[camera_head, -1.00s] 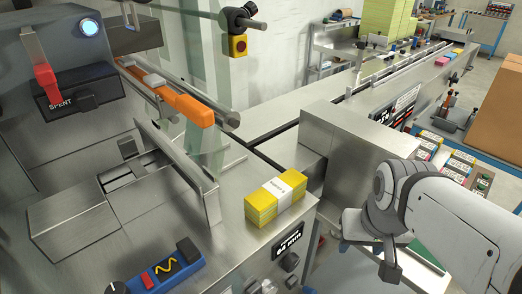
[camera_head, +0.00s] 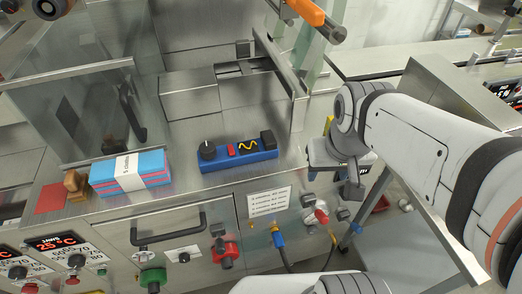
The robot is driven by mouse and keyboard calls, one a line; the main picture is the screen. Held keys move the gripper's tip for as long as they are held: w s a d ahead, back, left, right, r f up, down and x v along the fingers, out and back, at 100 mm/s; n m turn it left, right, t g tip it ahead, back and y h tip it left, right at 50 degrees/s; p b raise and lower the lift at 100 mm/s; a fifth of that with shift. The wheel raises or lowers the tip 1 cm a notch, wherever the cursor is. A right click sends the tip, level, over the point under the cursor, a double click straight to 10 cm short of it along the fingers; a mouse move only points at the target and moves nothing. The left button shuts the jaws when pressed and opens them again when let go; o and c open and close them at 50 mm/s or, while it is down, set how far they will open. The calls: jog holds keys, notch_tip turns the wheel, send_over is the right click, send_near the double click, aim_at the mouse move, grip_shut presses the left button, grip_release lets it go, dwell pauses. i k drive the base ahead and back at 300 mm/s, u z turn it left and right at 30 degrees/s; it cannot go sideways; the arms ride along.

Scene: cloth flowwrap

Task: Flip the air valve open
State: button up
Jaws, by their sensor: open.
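On the front panel of the steel machine (camera_head: 205,215), a small red-handled fitting (camera_head: 321,216) sits right of a white label. A blue fitting with a dark hose (camera_head: 278,238) is to its left. A larger red knob or valve (camera_head: 228,250) and a green one (camera_head: 152,277) are further left. None is clearly marked as the air valve, and I cannot tell their lever positions. My gripper (camera_head: 354,188) is open, above and slightly right of the small red-handled fitting, apart from it as far as I can see. Its fingers are small and partly hidden.
A blue control box (camera_head: 239,161) with a black knob and a pink-and-blue banded stack (camera_head: 131,172) lie on the steel top. A drawer handle (camera_head: 168,230) sticks out in front. Only a sliver of the yellow stack (camera_head: 328,124) shows behind my gripper.

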aim_at(357, 227)
jog(key=u, duration=0.45)
jog(key=k, duration=1.6)
jog(key=z, duration=0.6)
jog(key=i, duration=1)
